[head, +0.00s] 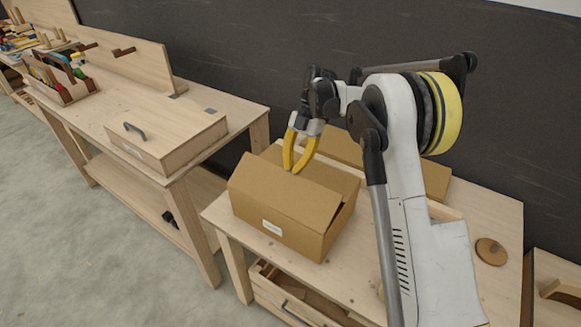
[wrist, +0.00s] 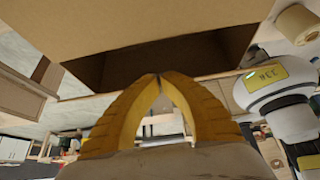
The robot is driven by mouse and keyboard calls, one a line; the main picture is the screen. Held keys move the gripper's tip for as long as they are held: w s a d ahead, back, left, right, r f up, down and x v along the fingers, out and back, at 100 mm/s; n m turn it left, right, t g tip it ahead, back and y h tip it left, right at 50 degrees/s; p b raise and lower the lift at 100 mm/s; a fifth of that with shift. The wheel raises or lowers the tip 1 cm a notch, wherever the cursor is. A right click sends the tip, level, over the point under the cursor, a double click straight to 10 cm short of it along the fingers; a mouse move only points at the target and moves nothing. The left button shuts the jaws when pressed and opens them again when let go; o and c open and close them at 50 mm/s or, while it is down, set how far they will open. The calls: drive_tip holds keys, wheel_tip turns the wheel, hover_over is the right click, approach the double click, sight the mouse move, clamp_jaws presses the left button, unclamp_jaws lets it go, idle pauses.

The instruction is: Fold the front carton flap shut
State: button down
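A brown cardboard carton (head: 300,240) with a white label stands on the wooden table. Its front flap (head: 280,193) slopes up and inward from the front edge, partly over the top. A dark gap shows at its right end. My gripper (head: 293,172), with yellow fingers, points down at the flap's upper edge; I cannot tell whether it touches. In the wrist view the fingertips (wrist: 159,75) meet with nothing seen between them. A broad cardboard panel (wrist: 140,25) and the dark carton opening (wrist: 165,65) lie just beyond them. The carton's inside is mostly hidden.
More cardboard (head: 437,180) shows behind my arm. A round wooden disc (head: 491,251) lies on the table at right. A second bench at left holds a wooden case (head: 165,140) with a dark handle and a tool tote (head: 62,82). A dark wall stands behind.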

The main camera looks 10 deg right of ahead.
drive_tip(key=shift+w+d+f, duration=0.1)
drive_tip(key=shift+w+f, duration=0.05)
drive_tip(key=shift+f, duration=0.2)
drive_tip(key=shift+r, duration=0.1)
idle(0.4)
